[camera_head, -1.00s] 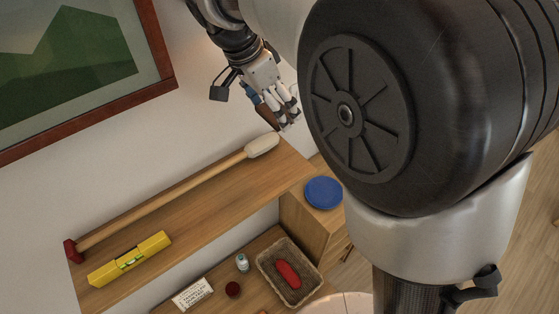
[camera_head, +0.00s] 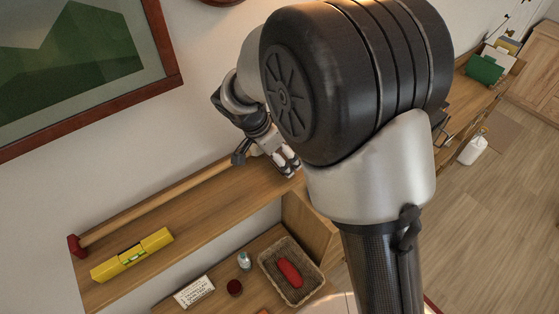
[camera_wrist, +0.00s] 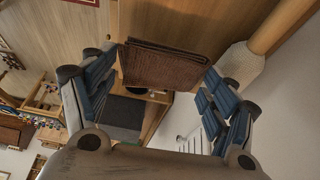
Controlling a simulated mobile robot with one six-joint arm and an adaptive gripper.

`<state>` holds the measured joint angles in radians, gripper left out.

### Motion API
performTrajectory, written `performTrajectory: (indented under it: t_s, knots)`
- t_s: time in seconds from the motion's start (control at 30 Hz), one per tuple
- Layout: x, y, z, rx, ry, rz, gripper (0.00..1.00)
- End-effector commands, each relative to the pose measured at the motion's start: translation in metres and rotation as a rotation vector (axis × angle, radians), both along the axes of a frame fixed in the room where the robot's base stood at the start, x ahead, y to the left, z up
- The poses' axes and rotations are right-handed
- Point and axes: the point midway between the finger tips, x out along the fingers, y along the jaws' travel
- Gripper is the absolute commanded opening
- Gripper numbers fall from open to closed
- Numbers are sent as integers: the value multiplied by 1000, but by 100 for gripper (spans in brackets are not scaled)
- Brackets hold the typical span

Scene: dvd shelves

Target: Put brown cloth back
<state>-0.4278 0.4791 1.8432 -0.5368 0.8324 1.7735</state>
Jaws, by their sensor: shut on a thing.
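The brown cloth (camera_wrist: 168,66) is a folded, ribbed dark-brown piece in the wrist view. It lies between the two blue-padded fingers of my gripper (camera_wrist: 162,74), which is shut on it. A wooden surface shows right beyond the cloth; I cannot tell whether they touch. In the head view my gripper (camera_head: 287,163) is low over the right end of the wooden shelf (camera_head: 200,215), close to the wall. The cloth cannot be made out there.
A long-handled tool with a red end (camera_head: 76,246) lies along the shelf's back; its pale end (camera_wrist: 237,68) is beside my gripper. A yellow level (camera_head: 132,255) lies in front. Below are a basket (camera_head: 267,262) with a red item (camera_head: 289,272), a small jar (camera_head: 244,261) and a sign (camera_head: 194,291).

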Motion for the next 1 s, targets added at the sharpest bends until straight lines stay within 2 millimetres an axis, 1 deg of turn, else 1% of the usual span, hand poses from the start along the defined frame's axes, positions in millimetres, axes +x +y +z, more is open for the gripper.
performTrajectory:
  t_s: [0.03, 0.1, 0.2, 0.53, 0.57, 0.67, 1.0]
  knots:
    - [-1, -1, -9, -2, 5, 1, 60]
    - [-1, 0, -21, -2, 5, 0, 60]
    - [0, 0, -29, 0, 2, 0, 60]
    - [0, 0, -32, 0, 0, 0, 60]
    - [0, 0, -31, 0, 0, 0, 80]
    - [0, 0, -31, -1, 1, 0, 87]
    - [0, 0, -30, -1, 1, 0, 87]
